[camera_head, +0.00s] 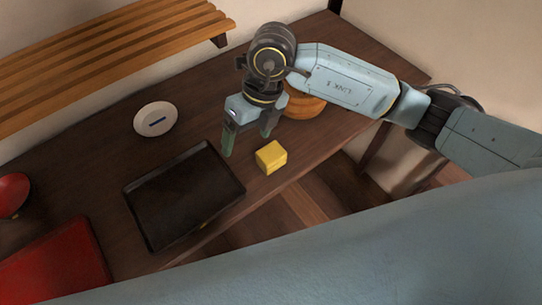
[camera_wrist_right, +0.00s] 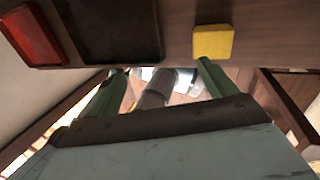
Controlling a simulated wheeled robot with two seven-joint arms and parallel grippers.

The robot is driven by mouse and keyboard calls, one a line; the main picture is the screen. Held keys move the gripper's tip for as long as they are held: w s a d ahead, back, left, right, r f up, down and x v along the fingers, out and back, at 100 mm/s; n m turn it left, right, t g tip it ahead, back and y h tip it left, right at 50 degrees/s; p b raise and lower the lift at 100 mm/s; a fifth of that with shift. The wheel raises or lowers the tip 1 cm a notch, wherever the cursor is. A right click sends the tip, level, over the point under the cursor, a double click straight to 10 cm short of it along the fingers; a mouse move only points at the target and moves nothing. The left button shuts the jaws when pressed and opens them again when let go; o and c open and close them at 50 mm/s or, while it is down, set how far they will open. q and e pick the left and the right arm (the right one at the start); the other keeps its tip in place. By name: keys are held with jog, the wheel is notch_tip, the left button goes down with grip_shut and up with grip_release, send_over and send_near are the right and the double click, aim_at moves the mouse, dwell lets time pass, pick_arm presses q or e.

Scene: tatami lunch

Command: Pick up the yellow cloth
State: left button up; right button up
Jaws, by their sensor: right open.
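The yellow cloth (camera_head: 271,157) is a small block-like folded piece on the dark table, near its front edge and just right of the black tray. It also shows at the top of the right wrist view (camera_wrist_right: 213,41). My right gripper (camera_head: 247,146) is open and empty above the table, a little left of and behind the cloth in the head view. In the right wrist view one green finger tip appears just below the cloth; I cannot tell whether it touches. My left gripper is not in view.
A black tray (camera_head: 184,193) lies left of the cloth. A round wooden container (camera_head: 304,103) stands behind my right gripper, partly hidden. A white dish (camera_head: 155,119) sits farther back. A red tray (camera_head: 57,272) and a red bowl (camera_head: 12,194) are at left. A slatted bench (camera_head: 110,48) runs behind.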

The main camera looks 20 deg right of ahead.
jog(key=w+d+h, duration=0.2)
jog(key=d+h, duration=0.1)
jog(key=d, duration=0.3)
send_over(269, 151)
jog(key=shift+m+t, duration=0.4)
jog(key=f, duration=0.7)
jog(key=shift+d+f+b, duration=0.2)
jog(key=shift+d+b, duration=0.15)
jog(key=shift+b, duration=0.05)
jog(key=shift+a+f, duration=0.1)
jog(key=shift+f, duration=0.4)
jog(key=f, duration=0.5)
jog(key=shift+a, duration=0.2)
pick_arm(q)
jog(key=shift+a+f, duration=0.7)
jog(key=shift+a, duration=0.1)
pick_arm(e)
jog(key=shift+c, duration=0.4)
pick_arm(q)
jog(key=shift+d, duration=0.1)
pick_arm(e)
jog(key=shift+r, duration=0.1)
jog(key=c, duration=1)
